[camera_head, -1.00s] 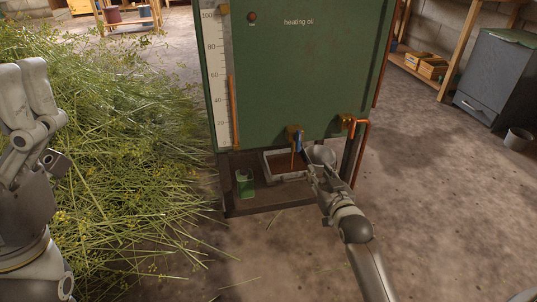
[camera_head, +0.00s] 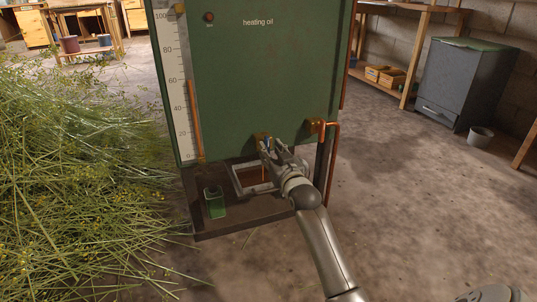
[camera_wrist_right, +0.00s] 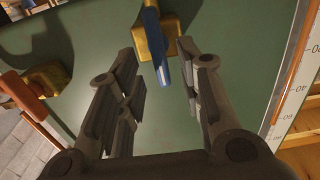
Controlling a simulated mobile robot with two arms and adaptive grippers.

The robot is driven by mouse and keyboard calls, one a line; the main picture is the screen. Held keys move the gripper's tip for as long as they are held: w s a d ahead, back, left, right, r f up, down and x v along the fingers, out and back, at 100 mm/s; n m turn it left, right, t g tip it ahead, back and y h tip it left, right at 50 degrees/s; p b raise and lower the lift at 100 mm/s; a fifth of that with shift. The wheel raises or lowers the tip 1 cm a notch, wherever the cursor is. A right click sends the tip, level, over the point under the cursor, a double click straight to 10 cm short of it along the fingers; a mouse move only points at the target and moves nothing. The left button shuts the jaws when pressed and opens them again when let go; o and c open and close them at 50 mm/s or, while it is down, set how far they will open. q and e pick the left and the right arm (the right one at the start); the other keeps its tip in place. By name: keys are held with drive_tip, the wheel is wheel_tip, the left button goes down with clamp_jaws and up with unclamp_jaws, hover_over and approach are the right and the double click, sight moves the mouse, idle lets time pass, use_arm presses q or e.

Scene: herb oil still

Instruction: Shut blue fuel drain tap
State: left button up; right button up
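The blue tap lever (camera_wrist_right: 156,50) sits on a brass valve (camera_wrist_right: 156,22) on the green tank in the right wrist view. My right gripper (camera_wrist_right: 158,52) is open, with a dark finger on each side of the lever's lower end. I see gaps between the lever and both fingers. In the head view, my right gripper (camera_head: 268,146) is in front of the brass valve (camera_head: 258,138) and hides the lever.
The green tank (camera_head: 260,70) is marked "heating oil" and has a scale (camera_head: 177,90). A second brass valve (camera_head: 314,126) with a copper pipe (camera_head: 331,165) is right of my gripper. A green container (camera_head: 214,203) stands on the shelf. Cut herbs (camera_head: 80,170) cover the left floor.

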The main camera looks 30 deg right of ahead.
drive_tip(key=shift+b+x, duration=0.55)
drive_tip(key=shift+x, duration=0.7)
clamp_jaws()
